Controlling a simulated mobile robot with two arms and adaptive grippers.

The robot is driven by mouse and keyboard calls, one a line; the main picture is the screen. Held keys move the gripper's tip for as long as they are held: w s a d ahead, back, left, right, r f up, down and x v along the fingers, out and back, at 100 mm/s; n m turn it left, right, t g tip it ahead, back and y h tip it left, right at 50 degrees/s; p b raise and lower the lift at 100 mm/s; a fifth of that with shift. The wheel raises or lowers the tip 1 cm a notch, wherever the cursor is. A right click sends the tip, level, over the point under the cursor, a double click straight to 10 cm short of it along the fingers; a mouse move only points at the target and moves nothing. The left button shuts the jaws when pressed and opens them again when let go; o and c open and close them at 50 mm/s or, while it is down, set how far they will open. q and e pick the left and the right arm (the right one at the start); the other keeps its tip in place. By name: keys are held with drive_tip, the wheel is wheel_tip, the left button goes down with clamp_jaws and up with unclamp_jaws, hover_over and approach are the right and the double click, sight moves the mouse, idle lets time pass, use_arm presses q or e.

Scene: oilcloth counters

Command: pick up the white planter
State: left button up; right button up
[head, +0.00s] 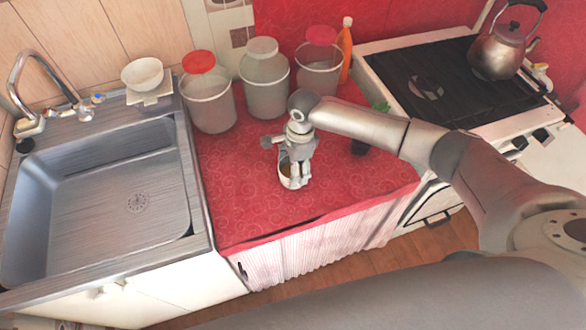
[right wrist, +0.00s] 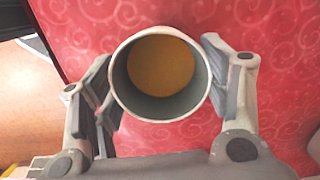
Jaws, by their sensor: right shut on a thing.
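The white planter (right wrist: 118,75) is a round white pot, seen from above in the right wrist view with a grey inner wall and an orange-brown bottom. It is between the two fingers of my right gripper (right wrist: 162,85), which is shut on it. In the head view my right gripper (head: 294,178) is over the red counter, and the planter (head: 284,172) is mostly hidden behind its fingers. I cannot tell whether the planter touches the counter. My left gripper is in neither view.
The red oilcloth counter (head: 240,210) has free room around the gripper. Several canisters, one with a red lid (head: 199,62), and an orange bottle (head: 345,50) stand behind. A sink (head: 110,205) is left; a stove with a kettle (head: 500,50) is right.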

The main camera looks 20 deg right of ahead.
drive_tip(key=shift+r, duration=0.7)
drive_tip(key=s+d+r, duration=0.3)
drive_tip(key=s+r, duration=0.2)
drive_tip(key=s, duration=0.1)
drive_tip(key=s+d+r+b, duration=0.1)
drive_tip(key=s+d+r, duration=0.1)
drive_tip(key=s+r, duration=0.4)
drive_tip(key=shift+s+d+r, duration=0.3)
drive_tip(key=shift+s+d, duration=0.1)
